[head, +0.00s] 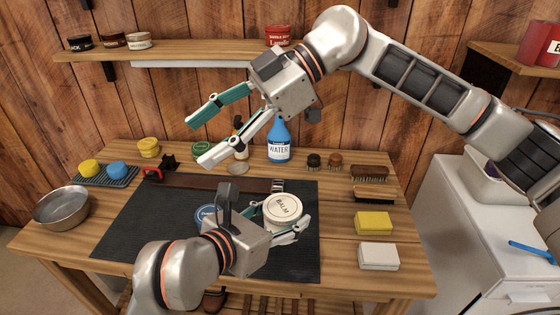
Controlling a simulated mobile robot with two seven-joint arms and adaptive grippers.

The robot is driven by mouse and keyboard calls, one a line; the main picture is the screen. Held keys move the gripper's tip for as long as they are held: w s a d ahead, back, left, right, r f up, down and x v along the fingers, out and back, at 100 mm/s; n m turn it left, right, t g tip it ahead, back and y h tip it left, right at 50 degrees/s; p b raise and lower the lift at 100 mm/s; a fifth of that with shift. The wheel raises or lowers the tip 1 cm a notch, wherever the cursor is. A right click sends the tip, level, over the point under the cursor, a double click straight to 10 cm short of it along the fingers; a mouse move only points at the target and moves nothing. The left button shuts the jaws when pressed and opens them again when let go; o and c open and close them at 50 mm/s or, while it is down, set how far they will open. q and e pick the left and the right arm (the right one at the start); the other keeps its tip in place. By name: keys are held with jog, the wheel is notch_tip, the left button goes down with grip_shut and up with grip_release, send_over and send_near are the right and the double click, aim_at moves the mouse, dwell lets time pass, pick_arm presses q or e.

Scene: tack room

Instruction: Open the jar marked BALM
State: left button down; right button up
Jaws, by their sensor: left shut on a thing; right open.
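The jar marked BALM (283,207) has a pale cream lid with dark lettering and is upright over the right part of the dark mat (135,232). Its lid is on. My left gripper (292,226) is shut on this jar from the front; one finger shows along its front right side, and the other is mostly hidden. I cannot tell whether the jar touches the mat. My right gripper (198,143) is open and empty, with its two green-and-white fingers spread, above the back left of the bench and away from the jar.
A blue-lidded container (206,213) is partly hidden behind my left gripper. A metal bowl (62,207) stands left; brushes (370,173), a yellow sponge (374,222) and a white block (378,255) are right.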

jog(key=w+d+f+m+t+h, duration=0.3)
jog(key=d+f+m+h, duration=0.1)
jog(key=d+h, duration=0.2)
jog(key=m+h, duration=0.3)
jog(key=h, duration=0.2)
send_near(280, 206)
jog(key=shift+s+a+t, duration=0.15)
jog(key=shift+s+t, duration=0.2)
jog(key=shift+t, duration=0.05)
jog(key=shift+f, duration=3.9)
jog(key=c, duration=0.9)
jog(key=o, duration=1.2)
jog(key=shift+c, duration=0.2)
